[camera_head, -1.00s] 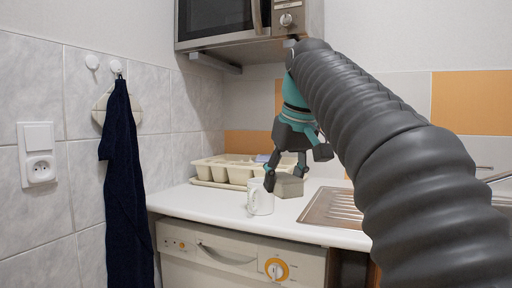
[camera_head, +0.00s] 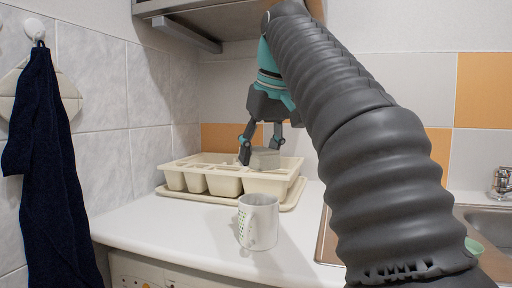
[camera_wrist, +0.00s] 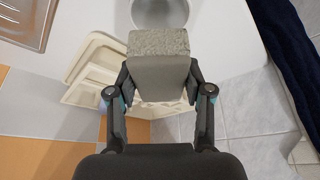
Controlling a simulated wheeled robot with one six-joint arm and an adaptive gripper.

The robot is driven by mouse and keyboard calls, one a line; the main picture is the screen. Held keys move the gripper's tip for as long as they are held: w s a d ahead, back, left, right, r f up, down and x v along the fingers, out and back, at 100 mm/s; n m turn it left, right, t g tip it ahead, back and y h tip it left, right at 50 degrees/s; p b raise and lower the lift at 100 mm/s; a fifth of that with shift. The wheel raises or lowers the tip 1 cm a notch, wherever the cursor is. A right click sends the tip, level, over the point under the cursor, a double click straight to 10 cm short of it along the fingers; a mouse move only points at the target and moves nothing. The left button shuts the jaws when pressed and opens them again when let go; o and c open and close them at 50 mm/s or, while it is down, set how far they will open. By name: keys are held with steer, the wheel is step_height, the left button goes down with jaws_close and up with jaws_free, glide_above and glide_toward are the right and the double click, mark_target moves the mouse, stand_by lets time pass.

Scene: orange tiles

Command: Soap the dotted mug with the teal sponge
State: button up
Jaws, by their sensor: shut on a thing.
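My gripper (camera_head: 262,148) is shut on a block-shaped sponge (camera_head: 265,160), which looks grey rather than teal. The sponge is above and apart from the mug, in front of the dish rack in the head view. In the wrist view my gripper (camera_wrist: 160,88) has a finger on each side of the sponge (camera_wrist: 158,70), whose far face is speckled and rough. The round mug (camera_wrist: 158,12) is partly cut off beyond it.
A cream dish rack (camera_head: 225,184) sits on a tray by the back wall. The sink (camera_head: 490,225) and tap (camera_head: 502,182) are at the right, with a small pale green thing (camera_head: 473,246) there. A dark towel (camera_head: 45,170) hangs at left. The white counter (camera_head: 165,226) is clear left of the mug.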

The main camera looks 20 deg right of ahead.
mark_target(258, 213)
step_height(258, 213, down, 3)
steer(key=shift+s+a+f, duration=0.1)
steer(key=shift+f, duration=0.05)
steer(key=shift+f+b, duration=0.5)
steer(key=shift+f, duration=0.5)
steer(key=shift+f+b, duration=0.4)
steer(key=shift+f, duration=0.2)
steer(key=shift+w+p, duration=0.4)
steer(key=shift+p, duration=0.05)
steer(key=shift+s, duration=0.15)
steer(key=shift+s, duration=0.6)
steer(key=shift+w, duration=0.15)
steer(key=shift+w+p, duration=0.35)
steer(key=shift+w, duration=0.25)
